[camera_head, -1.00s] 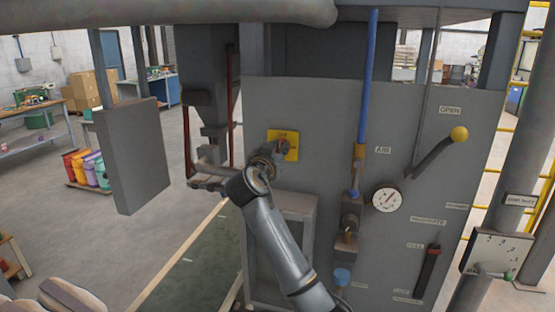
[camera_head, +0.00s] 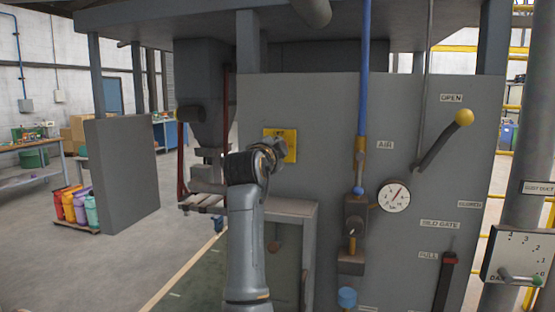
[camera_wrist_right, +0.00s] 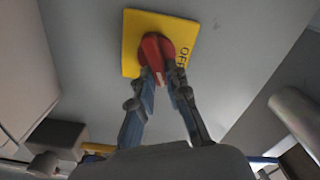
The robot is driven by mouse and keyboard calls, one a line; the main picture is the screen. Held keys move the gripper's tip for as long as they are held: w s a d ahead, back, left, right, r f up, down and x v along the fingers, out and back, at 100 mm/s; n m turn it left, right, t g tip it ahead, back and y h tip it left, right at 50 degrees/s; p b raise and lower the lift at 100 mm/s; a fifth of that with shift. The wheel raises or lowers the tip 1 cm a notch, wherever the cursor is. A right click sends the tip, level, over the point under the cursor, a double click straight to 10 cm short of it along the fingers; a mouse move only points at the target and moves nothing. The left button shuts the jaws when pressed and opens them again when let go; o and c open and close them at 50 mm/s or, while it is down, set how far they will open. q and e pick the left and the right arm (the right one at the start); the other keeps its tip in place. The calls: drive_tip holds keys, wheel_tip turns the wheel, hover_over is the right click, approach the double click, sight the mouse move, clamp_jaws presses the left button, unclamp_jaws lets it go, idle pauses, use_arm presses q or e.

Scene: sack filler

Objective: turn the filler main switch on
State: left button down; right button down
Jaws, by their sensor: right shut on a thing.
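The main switch is a red knob (camera_wrist_right: 152,50) on a yellow plate (camera_wrist_right: 135,28) fixed to the grey panel. Dark lettering that looks like "OFF" shows beside the knob in the wrist view. My right gripper (camera_wrist_right: 161,80) has both fingertips closed on the near end of the knob. In the head view the yellow plate (camera_head: 290,148) is partly covered by my right gripper (camera_head: 277,147), and the knob is hidden there. My left gripper is not in view.
Right of the plate the panel carries a blue air pipe (camera_head: 363,70), a gauge (camera_head: 394,196) and a yellow-knobbed lever (camera_head: 440,140). A grey frame (camera_head: 295,210) stands below the plate. A grey upright slab (camera_head: 122,175) stands left.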

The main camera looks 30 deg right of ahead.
drive_tip(key=shift+f+m+b, duration=0.2)
drive_tip(key=shift+m+b, duration=0.3)
drive_tip(key=shift+m, duration=0.8)
drive_tip(key=shift+f+m+b, duration=0.2)
drive_tip(key=shift+m+b, duration=0.3)
drive_tip(key=shift+m, duration=1.1)
drive_tip(key=c, duration=1.3)
unclamp_jaws()
drive_tip(key=shift+d, duration=0.1)
drive_tip(key=shift+r, duration=0.15)
